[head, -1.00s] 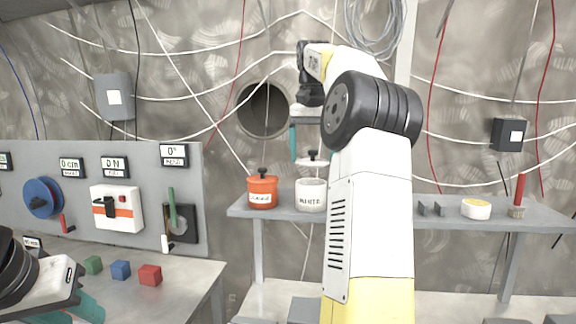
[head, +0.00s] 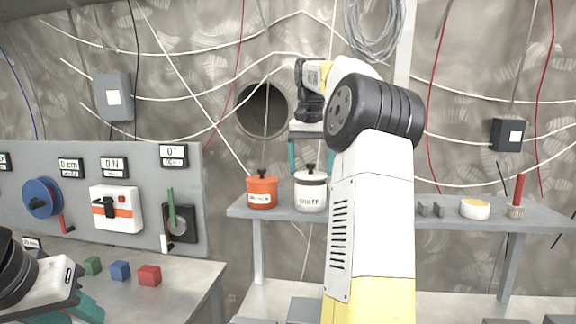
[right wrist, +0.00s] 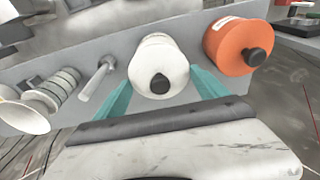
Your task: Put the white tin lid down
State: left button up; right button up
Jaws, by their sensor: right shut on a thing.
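The white tin lid (head: 302,176), with its black knob, sits at the mouth of the white tin (head: 311,199) on the shelf. No gap shows between lid and tin in the head view. My right gripper (head: 311,160) points down over the tin, its teal fingers on either side of the lid, shut on it. In the right wrist view the lid (right wrist: 148,75) shows between the two fingertips. My left gripper (head: 88,308) is at the lower left, partly cut off by the frame, and its opening cannot be judged.
An orange tin (head: 262,195) with its lid on stands close left of the white tin. The shelf (head: 447,218) also holds grey blocks, a white-and-yellow round container (head: 475,209) and a red-handled brush (head: 518,196). Coloured cubes (head: 120,270) lie on the left bench.

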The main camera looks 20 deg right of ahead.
jog(key=shift+f, duration=0.5)
jog(key=o, duration=1.4)
jog(key=shift+c, duration=0.2)
